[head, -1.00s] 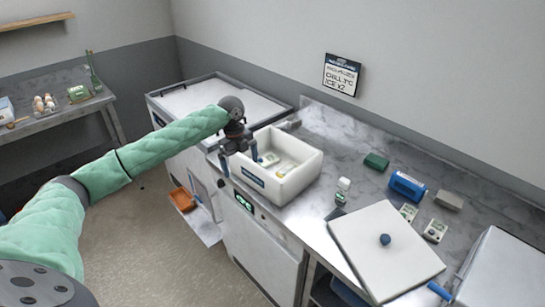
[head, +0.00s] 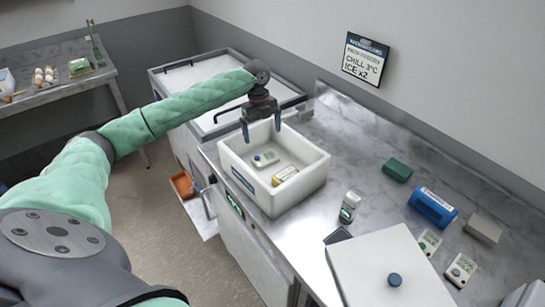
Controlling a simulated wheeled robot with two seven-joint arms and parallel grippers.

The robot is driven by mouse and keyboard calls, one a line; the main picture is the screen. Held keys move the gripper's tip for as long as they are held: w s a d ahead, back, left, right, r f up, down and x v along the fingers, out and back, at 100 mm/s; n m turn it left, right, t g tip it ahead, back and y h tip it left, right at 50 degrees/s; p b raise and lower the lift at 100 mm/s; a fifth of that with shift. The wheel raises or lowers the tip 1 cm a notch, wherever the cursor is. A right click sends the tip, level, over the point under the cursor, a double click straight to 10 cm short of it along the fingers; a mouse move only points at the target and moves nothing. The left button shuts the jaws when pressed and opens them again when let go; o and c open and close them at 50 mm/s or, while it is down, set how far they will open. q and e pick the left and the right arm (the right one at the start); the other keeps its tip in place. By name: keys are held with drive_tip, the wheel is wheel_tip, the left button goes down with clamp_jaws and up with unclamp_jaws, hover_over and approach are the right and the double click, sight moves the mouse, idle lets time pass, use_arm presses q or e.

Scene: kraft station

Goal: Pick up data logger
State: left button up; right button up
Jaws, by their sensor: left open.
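Two more lie on the counter at the right, a left one (head: 429,242) and a right one (head: 460,269). My left gripper (head: 262,128) points down over the box's far part, its two blue fingers apart with nothing between them. It is above and behind the device in the box. My right gripper is not in view.
A white lid (head: 385,268) with a blue knob lies in front. A green block (head: 397,170), a blue pack (head: 433,207) and a grey block (head: 484,229) sit towards the wall. Bare counter (head: 345,150) lies between box and wall.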

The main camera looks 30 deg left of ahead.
sight(265, 157)
use_arm(q)
drive_tip(key=f+b, duration=0.2)
drive_tip(key=shift+s+f+b, duration=0.2)
drive_tip(key=shift+s+b, duration=0.1)
drive_tip(key=shift+w+f, duration=0.15)
drive_tip(key=shift+f, duration=0.35)
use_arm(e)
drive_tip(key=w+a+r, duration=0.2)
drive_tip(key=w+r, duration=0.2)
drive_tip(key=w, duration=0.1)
use_arm(q)
drive_tip(key=shift+s+d+f+p, duration=0.15)
drive_tip(key=shift+f+p, duration=0.1)
drive_tip(key=shift+f, duration=0.15)
drive_tip(key=shift+s+d+f+p, duration=0.15)
drive_tip(key=shift+f+p, duration=0.1)
drive_tip(key=shift+f, duration=0.15)
drive_tip(key=shift+w+a+f, duration=0.1)
drive_tip(key=shift+f, duration=0.1)
drive_tip(key=f+p, duration=0.3)
drive_tip(key=f, duration=0.1)
drive_tip(key=shift+w+d+f, duration=0.1)
drive_tip(key=shift+d, duration=0.2)
drive_tip(key=shift+f, duration=0.45)
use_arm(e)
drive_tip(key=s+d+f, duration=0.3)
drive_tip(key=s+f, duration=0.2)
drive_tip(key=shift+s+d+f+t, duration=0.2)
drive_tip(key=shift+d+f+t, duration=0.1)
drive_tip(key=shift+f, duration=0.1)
